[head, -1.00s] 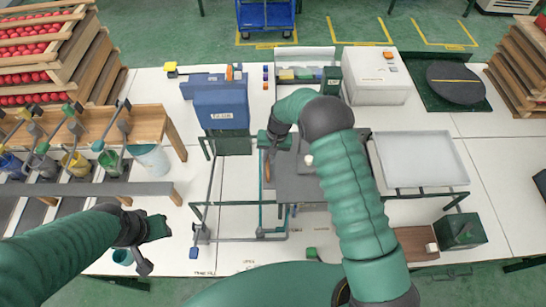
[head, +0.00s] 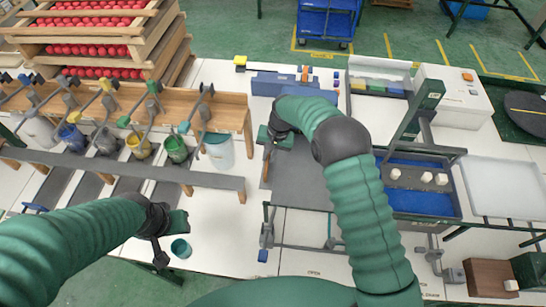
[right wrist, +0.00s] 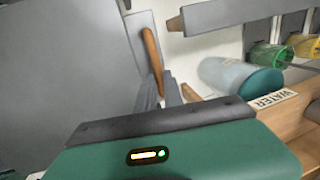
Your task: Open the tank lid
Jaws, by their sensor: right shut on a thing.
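The grey tank lid (head: 303,185) lies flat to the left of the tank (head: 428,203), whose blue inside is uncovered and shows a dark strip with white blocks on it. The lid has a brown wooden handle (head: 267,162) at its left edge; the handle also shows in the right wrist view (right wrist: 153,58). My right gripper (head: 268,143) is at this handle and shut on it; its fingers (right wrist: 172,92) are partly hidden in the right wrist view. My left gripper (head: 180,222) is empty-looking above the table at lower left; its fingers are too small to read.
A wooden rack (head: 228,105) with several paint pots and a water bucket (head: 219,153) is on the left. A white tray (head: 505,187) stands right of the tank. A blue box (head: 290,85) is behind the lid.

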